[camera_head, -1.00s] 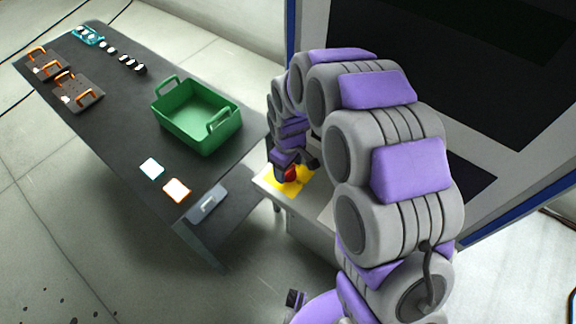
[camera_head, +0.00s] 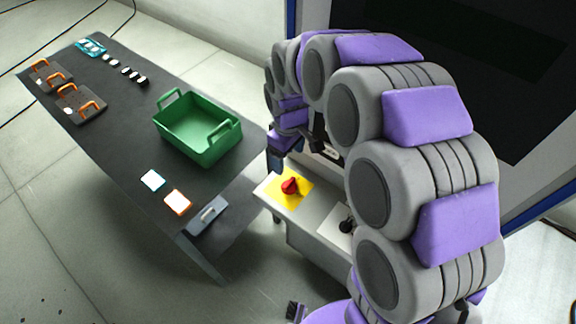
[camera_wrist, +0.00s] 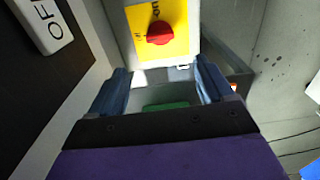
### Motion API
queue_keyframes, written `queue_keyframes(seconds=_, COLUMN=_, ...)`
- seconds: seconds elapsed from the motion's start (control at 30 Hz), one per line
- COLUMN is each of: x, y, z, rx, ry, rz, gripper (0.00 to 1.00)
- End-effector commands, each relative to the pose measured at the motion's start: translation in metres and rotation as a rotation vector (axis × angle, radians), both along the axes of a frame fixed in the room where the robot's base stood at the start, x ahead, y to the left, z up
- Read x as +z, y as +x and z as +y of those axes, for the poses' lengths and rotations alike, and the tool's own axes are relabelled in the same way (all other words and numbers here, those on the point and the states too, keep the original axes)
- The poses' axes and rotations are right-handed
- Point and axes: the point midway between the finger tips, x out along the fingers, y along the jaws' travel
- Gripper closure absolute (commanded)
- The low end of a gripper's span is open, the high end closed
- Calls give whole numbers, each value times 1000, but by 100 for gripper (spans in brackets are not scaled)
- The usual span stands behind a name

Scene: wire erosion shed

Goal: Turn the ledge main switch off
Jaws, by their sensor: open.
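The main switch is a red rotary knob (camera_head: 290,186) on a yellow plate (camera_head: 272,187), on the pale ledge (camera_head: 302,214) beside the machine. It also shows in the wrist view, as a red knob (camera_wrist: 160,33) on a yellow plate (camera_wrist: 172,10) with dark lettering. I cannot tell for sure which marking the knob points at. My gripper (camera_head: 298,150) is above and behind the knob in the head view, apart from it. In the wrist view its two jaws (camera_wrist: 165,85) are spread and empty, with the knob beyond them.
A black knob (camera_head: 347,225) stands on the ledge near my arm. The dark table (camera_head: 115,135) at left holds a green crate (camera_head: 197,140), orange-handled plates (camera_head: 82,104) and small cards (camera_head: 152,181).

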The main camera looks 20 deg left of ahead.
Motion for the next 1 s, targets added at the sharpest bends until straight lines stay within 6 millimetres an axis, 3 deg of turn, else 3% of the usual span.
queue_keyframes(seconds=0.1, x=25, y=1, z=1, rx=0, ry=4, rz=-6, gripper=19)
queue_keyframes(seconds=0.3, x=47, y=2, z=2, rx=-1, ry=3, rz=-6, gripper=19)
queue_keyframes(seconds=1.0, x=53, y=0, z=-2, rx=-9, ry=1, rz=-1, gripper=19)
